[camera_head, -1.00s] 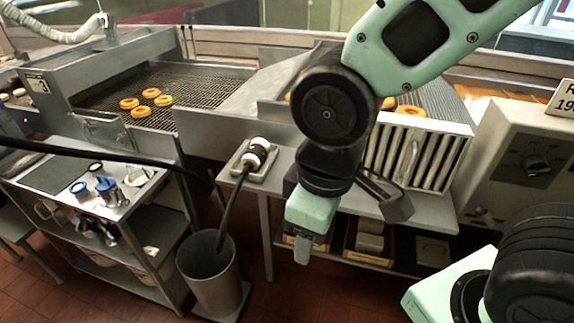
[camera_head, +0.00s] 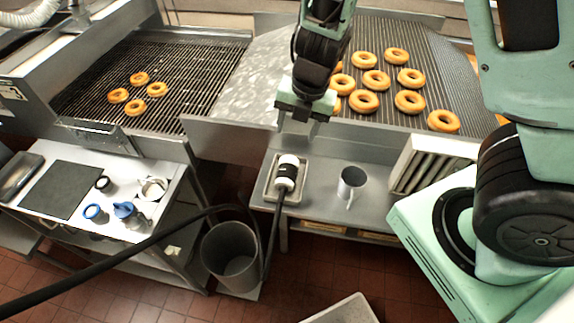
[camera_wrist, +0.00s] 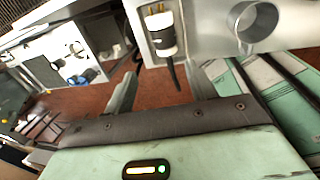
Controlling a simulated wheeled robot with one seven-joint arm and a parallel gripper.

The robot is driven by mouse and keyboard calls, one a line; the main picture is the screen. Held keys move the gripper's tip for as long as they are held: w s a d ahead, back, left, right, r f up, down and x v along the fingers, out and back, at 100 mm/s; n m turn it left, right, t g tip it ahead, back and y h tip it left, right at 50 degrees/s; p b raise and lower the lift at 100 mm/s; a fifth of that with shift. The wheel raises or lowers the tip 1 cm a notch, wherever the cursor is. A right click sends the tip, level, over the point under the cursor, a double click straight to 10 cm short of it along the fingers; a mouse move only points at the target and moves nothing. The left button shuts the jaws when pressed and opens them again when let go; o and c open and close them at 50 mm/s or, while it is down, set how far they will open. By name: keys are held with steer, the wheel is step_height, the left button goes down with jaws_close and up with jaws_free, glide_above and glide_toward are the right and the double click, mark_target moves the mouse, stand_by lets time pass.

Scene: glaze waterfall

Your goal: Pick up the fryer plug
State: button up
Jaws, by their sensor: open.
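The fryer plug (camera_head: 287,172) is a white and black cylinder with a thick black cable. It lies in a shallow grey tray (camera_head: 268,190) on the steel shelf, its cable running down over the front edge. My gripper (camera_head: 298,124) is open and empty, above and behind the plug, apart from it, with its fingers pointing down. In the wrist view the plug (camera_wrist: 162,35) shows beyond the gap between the open fingers (camera_wrist: 160,78), with brassy prongs at its far end.
A grey metal mug (camera_head: 352,184) stands right of the tray. A bin (camera_head: 230,255) is below the shelf. A steel cart (camera_head: 110,222) with small cups is at left. Ring doughnuts (camera_head: 376,80) lie on the rack behind my gripper. A pale slatted unit (camera_head: 425,165) stands right of the mug.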

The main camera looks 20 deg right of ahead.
mark_target(288, 171)
steer(key=f+b, duration=0.2)
steer(key=f, duration=0.2)
steer(key=f+b, duration=0.2)
steer(key=f, duration=0.2)
steer(key=a+f+b, duration=0.1)
steer(key=f+b, duration=0.1)
steer(key=f, duration=0.2)
steer(key=shift+w+a, duration=0.1)
steer(key=shift+w, duration=0.3)
steer(key=shift+w+a+f+b, duration=0.1)
steer(key=shift+a+f+b, duration=0.1)
steer(key=shift+f+b, duration=0.85)
steer(key=shift+a+f+b, duration=0.2)
steer(key=shift+f+b, duration=0.15)
steer(key=shift+f, duration=1.3)
steer(key=shift+r, duration=0.15)
steer(key=c, duration=1)
